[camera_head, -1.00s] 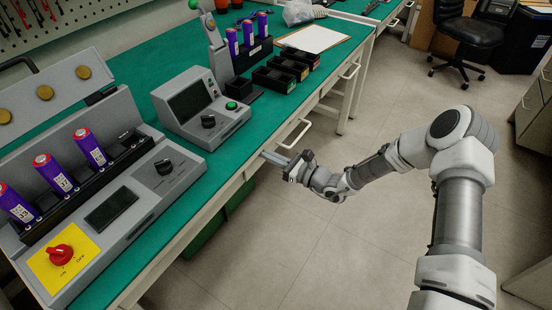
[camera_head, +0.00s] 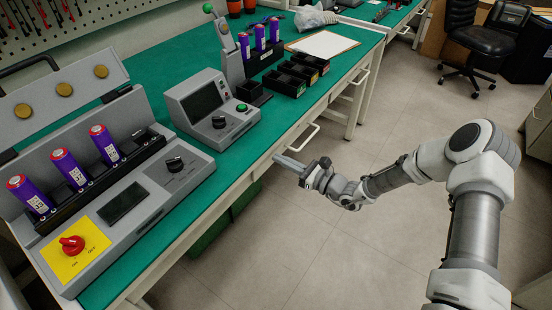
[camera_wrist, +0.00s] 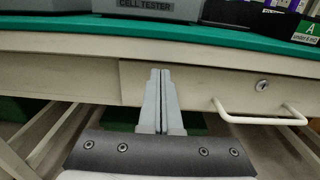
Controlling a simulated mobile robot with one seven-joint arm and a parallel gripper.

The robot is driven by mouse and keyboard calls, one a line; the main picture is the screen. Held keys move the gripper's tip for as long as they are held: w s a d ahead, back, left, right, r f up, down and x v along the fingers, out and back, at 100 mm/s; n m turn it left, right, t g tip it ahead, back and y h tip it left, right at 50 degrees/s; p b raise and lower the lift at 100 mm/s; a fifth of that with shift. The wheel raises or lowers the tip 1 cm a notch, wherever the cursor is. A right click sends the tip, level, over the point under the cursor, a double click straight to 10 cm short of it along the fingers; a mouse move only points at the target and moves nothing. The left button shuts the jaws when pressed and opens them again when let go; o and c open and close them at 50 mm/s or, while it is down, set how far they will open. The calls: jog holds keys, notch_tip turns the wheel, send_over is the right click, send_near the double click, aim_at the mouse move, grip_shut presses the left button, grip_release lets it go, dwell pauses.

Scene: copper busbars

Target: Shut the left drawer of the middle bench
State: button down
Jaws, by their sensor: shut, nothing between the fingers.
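The drawer front (camera_wrist: 200,87) is a pale panel under the green bench top, with a round lock (camera_wrist: 262,85) and a white bar handle (camera_wrist: 262,116). The handle also shows in the head view (camera_head: 299,139). My gripper (camera_wrist: 160,72) is shut and empty. Its fingertips point at the drawer front near its left end, to the left of the handle. In the head view my gripper (camera_head: 276,159) is at the bench's front edge. I cannot tell whether the tips touch the panel, or whether the drawer stands slightly out.
The green bench top (camera_head: 262,133) carries a grey tester (camera_head: 212,110), a larger grey unit (camera_head: 125,200) with purple cells, and black bins (camera_head: 290,78). Another handle (camera_head: 361,77) is farther along the bench. The floor (camera_head: 330,255) in front is clear; an office chair (camera_head: 474,38) stands behind.

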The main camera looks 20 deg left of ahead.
jog(key=p+v, duration=0.2)
jog(key=v, duration=0.9)
jog(key=s+d+r+n+g+h, duration=0.3)
jog(key=s+r+n+g+h, duration=0.3)
jog(key=s+r+n+g, duration=0.5)
jog(key=s+d+r+n+t+h, duration=0.5)
jog(key=s+d+r+h, duration=0.15)
jog(key=d+r, duration=0.3)
jog(key=s+d+r+n+t+h, duration=0.55)
jog(key=s+d+r, duration=0.2)
jog(key=r, duration=0.25)
notch_tip(320, 180, up, 18)
jog(key=p, duration=1.8)
jog(key=shift+w+d+f+y, duration=0.15)
jog(key=shift+w+d+y, duration=0.1)
jog(key=shift+w+y, duration=0.15)
jog(key=shift+a+t, duration=0.2)
jog(key=shift+t, duration=0.05)
